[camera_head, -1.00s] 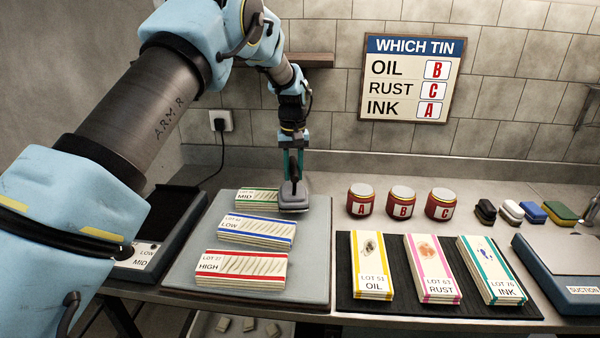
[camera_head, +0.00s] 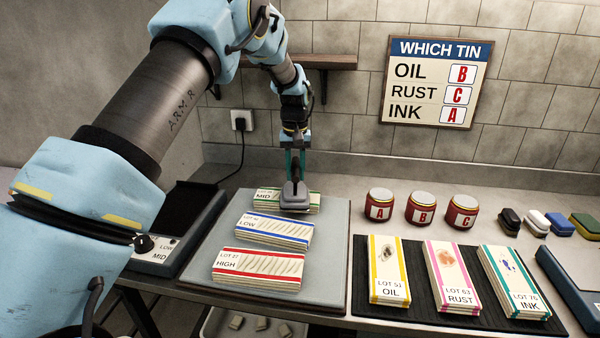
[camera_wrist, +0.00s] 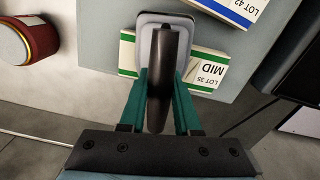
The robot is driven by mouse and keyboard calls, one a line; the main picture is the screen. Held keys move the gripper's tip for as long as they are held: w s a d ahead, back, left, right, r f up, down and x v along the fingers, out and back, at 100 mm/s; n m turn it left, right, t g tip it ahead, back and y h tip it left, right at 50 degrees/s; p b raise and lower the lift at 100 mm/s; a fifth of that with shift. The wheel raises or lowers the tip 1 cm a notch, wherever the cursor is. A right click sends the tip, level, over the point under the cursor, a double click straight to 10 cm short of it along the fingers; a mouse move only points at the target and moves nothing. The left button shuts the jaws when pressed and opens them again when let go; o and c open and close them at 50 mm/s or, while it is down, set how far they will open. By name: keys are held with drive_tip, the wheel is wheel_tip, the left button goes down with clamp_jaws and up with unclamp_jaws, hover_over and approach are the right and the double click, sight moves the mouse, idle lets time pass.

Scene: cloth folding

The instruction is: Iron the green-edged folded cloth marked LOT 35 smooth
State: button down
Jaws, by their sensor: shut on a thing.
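The green-edged folded cloth marked LOT 35 and MID (camera_head: 266,201) lies at the back of the grey ironing board (camera_head: 338,270). It also shows in the wrist view (camera_wrist: 208,76). My gripper (camera_head: 294,178) is shut on the dark handle of a grey iron (camera_head: 294,199); the handle shows between the fingers in the wrist view (camera_wrist: 158,80). The iron is over the middle of the cloth and seems to rest on it, with cloth showing on both sides. The part under the iron is hidden, so I cannot tell whether it is smooth.
Blue-edged LOW cloth (camera_head: 273,231) and red-edged HIGH cloth (camera_head: 258,266), both with crease lines, lie in front on the board. The dial base (camera_head: 180,240) stands left, its dial by MID. Red tins (camera_head: 420,208) and a black mat of stained cloths (camera_head: 410,312) are right.

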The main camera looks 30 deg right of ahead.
drive_tip(key=shift+w+a+f, duration=0.1)
drive_tip(key=shift+w+a, duration=0.5)
drive_tip(key=shift+a, duration=0.25)
drive_tip(key=shift+w+a+f, duration=0.1)
drive_tip(key=shift+w+a, duration=0.5)
drive_tip(key=shift+a, duration=0.25)
drive_tip(key=shift+w+a+r, duration=0.15)
drive_tip(key=shift+w+a, duration=0.95)
drive_tip(key=shift+a, duration=0.3)
drive_tip(key=shift+r, duration=0.1)
wheel_tip(320, 180, up, 6)
drive_tip(key=p, duration=0.2)
drive_tip(key=shift+p, duration=0.35)
drive_tip(key=shift+d+r, duration=0.1)
drive_tip(key=shift+r, duration=1.4)
